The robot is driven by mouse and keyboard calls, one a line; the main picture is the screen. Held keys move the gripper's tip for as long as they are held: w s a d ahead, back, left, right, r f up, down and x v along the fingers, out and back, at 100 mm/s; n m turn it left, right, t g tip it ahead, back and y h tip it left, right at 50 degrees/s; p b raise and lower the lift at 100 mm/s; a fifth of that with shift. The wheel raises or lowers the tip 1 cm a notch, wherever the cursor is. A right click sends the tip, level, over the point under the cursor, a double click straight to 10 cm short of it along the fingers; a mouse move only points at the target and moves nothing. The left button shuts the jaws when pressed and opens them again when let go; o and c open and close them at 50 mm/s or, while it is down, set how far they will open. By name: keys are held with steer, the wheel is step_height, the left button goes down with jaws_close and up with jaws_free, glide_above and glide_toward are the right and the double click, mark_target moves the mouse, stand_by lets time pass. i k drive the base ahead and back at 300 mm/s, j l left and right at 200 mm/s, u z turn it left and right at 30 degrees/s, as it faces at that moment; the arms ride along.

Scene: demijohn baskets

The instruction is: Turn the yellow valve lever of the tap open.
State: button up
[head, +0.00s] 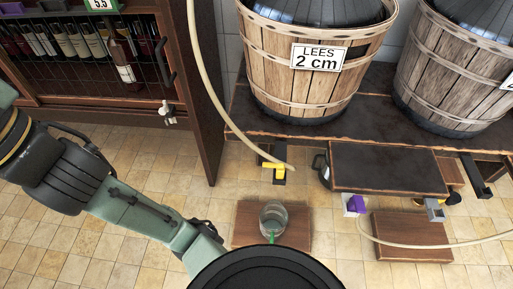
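The yellow valve lever (272,166) lies roughly level across a small dark tap (279,178), below the front edge of the dark bench. A pale hose (222,112) comes down from above and ends beside the lever. A glass jar (273,216) stands on a brown wooden block below the tap. My arm reaches in from the left and runs down to the bottom middle, where a black round part covers its end. My gripper does not show, so its opening and its distance from the lever cannot be told. Nothing visible touches the lever.
A basket demijohn (310,85) labelled "LEES 2 cm" and another (455,75) stand on the dark bench (385,105). A bottle cabinet (180,60) is at the left. A purple tap piece (355,205) and a grey one (435,210) are at the right. Tiled floor is open between.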

mark_target(280, 166)
steer(key=k+j+u, duration=0.15)
steer(key=j, duration=0.3)
steer(key=k+j+u, duration=0.15)
steer(key=j, duration=0.3)
steer(key=k+j+u, duration=0.15)
steer(key=j, duration=0.35)
steer(key=i, duration=0.05)
